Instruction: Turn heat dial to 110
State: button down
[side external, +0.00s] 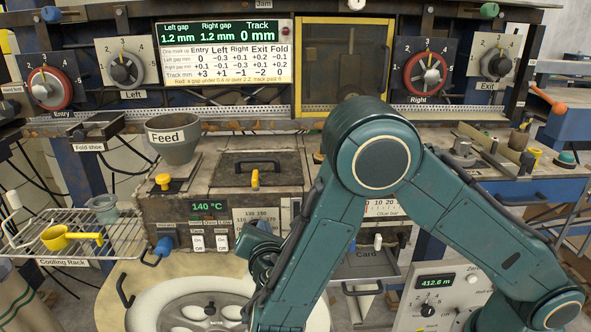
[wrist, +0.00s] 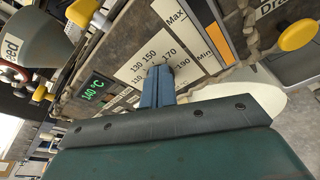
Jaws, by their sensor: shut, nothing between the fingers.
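The heat dial's white scale plate (side external: 262,214) is on the front of the machine in the side external view, partly behind my arm. The green heat display reads 140 °C in the side external view (side external: 209,207) and in the wrist view (wrist: 97,90). My gripper (wrist: 158,82) is shut, with its fingertips over the middle of the dial. Whether they touch the knob cannot be told. In the side external view my wrist hides most of the fingers.
Two white switches (side external: 210,242) sit left of the dial. A Max/Min slider plate (wrist: 190,40) with an orange bar is beside it. A yellow-knobbed lever (side external: 255,180) stands above. A grey Feed cup (side external: 175,138) and a cooling rack (side external: 70,228) are at left.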

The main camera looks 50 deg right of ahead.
jog(key=shift+s+d+r, duration=0.15)
jog(key=shift+r, duration=0.15)
jog(key=shift+s, duration=0.1)
jog(key=shift+s+a, duration=2.05)
jog(key=shift+a, duration=0.1)
jog(key=shift+d, duration=0.1)
